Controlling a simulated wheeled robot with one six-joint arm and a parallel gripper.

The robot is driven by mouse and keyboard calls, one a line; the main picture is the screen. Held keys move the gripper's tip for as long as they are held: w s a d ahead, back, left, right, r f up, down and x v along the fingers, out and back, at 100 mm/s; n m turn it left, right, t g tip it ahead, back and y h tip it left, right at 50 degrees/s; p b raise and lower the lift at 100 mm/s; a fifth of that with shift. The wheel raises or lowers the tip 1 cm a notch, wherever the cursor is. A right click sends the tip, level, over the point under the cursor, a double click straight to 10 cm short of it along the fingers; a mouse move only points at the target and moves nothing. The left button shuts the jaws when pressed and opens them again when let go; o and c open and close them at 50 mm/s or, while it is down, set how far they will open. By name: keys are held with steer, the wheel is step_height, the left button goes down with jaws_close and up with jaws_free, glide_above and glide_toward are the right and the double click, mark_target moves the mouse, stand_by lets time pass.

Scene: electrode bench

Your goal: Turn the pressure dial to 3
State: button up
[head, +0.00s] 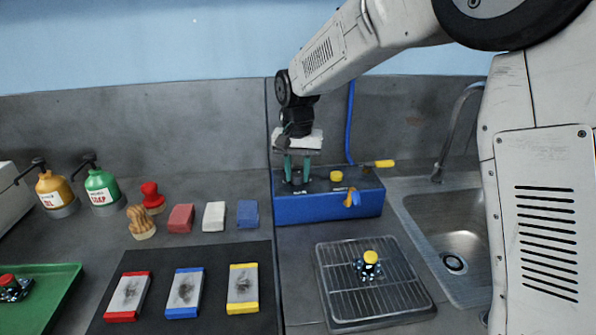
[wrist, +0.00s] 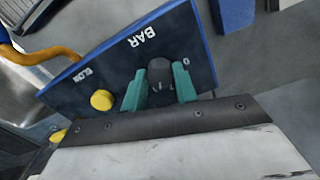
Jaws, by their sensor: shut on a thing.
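A blue box (head: 325,208) with a dark top panel stands against the back wall, left of the sink. The dark pressure dial (wrist: 160,72) sits under BAR, between the green fingers of my gripper (wrist: 160,92). The fingers are shut on the dial. In the head view my gripper (head: 297,170) points down at the left part of the box top. The other scale marks and the dial's exact setting are hidden or too small to read.
A wire rack tray (head: 335,308) is in front, the sink (head: 440,222) right. Coloured blocks (head: 214,216) lie left.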

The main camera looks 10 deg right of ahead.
mark_target(297, 174)
steer(key=shift+m, duration=1.3)
steer(key=o, duration=1)
step_height(297, 174, up, 8)
steer(key=shift+f, duration=0.1)
